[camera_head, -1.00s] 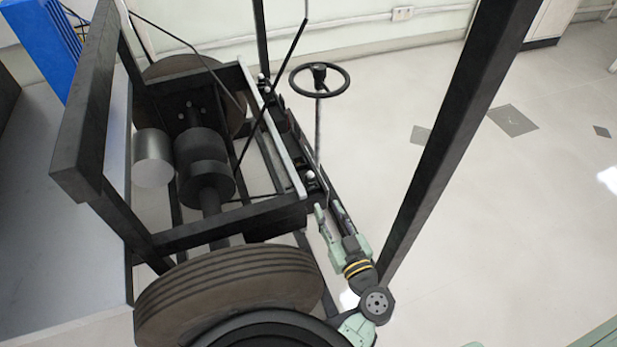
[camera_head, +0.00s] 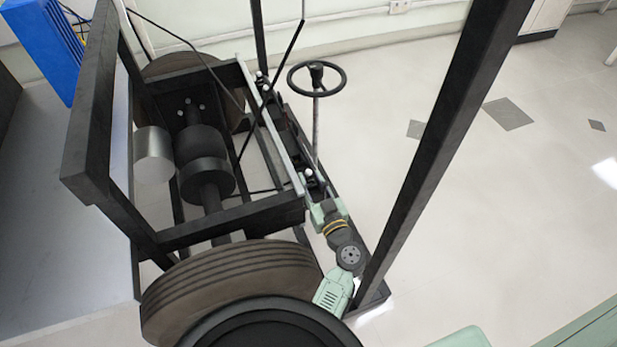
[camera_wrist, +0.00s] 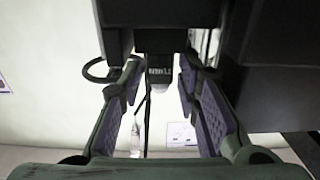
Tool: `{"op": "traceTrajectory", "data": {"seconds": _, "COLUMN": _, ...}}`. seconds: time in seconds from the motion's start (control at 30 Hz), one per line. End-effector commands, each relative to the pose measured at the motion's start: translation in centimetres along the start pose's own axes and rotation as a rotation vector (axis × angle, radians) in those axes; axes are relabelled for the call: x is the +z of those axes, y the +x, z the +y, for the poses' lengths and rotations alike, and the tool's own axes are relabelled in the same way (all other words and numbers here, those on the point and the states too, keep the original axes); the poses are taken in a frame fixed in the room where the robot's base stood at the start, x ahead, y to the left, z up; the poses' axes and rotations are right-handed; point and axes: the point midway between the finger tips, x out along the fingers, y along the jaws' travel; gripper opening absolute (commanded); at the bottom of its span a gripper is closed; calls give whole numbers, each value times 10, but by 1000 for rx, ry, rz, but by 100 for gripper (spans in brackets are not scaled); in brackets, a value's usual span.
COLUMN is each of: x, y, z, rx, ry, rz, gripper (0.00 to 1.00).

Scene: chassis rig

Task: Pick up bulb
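A small white rounded piece, which looks like the bulb (camera_wrist: 160,87), shows in the wrist view under a black lettered holder (camera_wrist: 160,68). It lies between the fingertips of my gripper (camera_wrist: 159,82), whose purple-padded fingers are apart on either side. I see no finger touching it. In the head view, a small white knob (camera_head: 308,172) sits on the chassis front by the steering column; I cannot tell if it is the same bulb. My gripper (camera_head: 316,198) is just below it there, its fingertips partly hidden by the frame.
A steering wheel (camera_head: 317,77) on a thin column stands beyond my gripper. Black chassis bars (camera_head: 232,222), a tall slanted post (camera_head: 430,150) and a large tyre (camera_head: 235,285) crowd the arm. The floor (camera_head: 540,220) to the right is clear.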

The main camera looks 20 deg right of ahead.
Motion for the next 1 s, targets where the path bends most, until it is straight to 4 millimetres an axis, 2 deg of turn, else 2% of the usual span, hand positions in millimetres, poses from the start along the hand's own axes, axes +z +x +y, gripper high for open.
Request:
{"op": "traceTrajectory", "data": {"seconds": 0.07, "x": 0, "y": 0, "z": 0, "rx": 0, "ry": 0, "rz": 0, "gripper": 27}}
{"op": "traceTrajectory", "data": {"seconds": 0.47, "x": 0, "y": 0, "z": 0, "rx": 0, "ry": 1, "rz": 0, "gripper": 1}}
{"op": "traceTrajectory", "data": {"seconds": 0.73, "x": -3, "y": 0, "z": 0, "rx": -1, "ry": 0, "rz": 1, "gripper": 0}}
{"op": "traceTrajectory", "data": {"seconds": 0.87, "x": -19, "y": 0, "z": -1, "rx": -2, "ry": -4, "rz": 3, "gripper": 0}}
{"op": "traceTrajectory", "data": {"seconds": 1.0, "x": -49, "y": 0, "z": -1, "rx": -3, "ry": -5, "rz": 4, "gripper": 0}}
